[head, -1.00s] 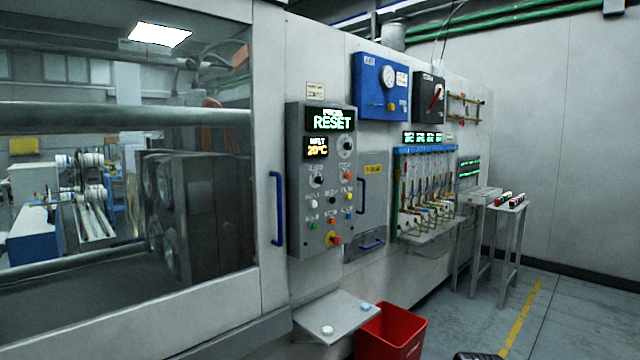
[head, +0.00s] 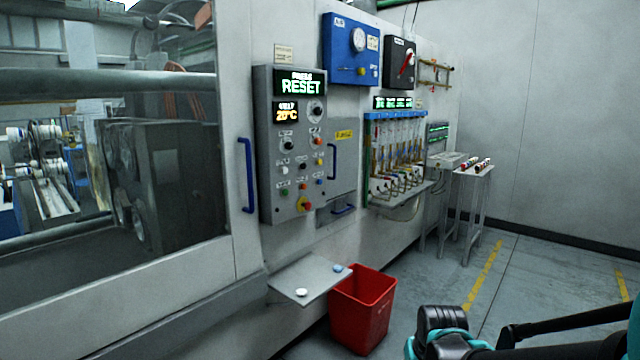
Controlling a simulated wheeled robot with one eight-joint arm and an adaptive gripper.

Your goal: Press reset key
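A grey control panel (head: 277,207) is fixed to the front of the machine, left of centre. Its top display (head: 300,84) reads "PRESS RESET" in green-white letters, and a smaller display (head: 286,112) below shows 20°C. Under them are knobs and several coloured buttons: a white one (head: 283,170), a green one (head: 283,192), a yellow one (head: 319,161) and an orange one (head: 303,187). The button labels are too small to read, so I cannot tell which is the reset key. My gripper is not recognisable; only black and teal parts of my arm show at bottom right.
A small grey shelf (head: 310,279) juts out below the panel, with a red bin (head: 362,312) beside it. A side table (head: 473,171) stands at the right. The floor in front of it is clear.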

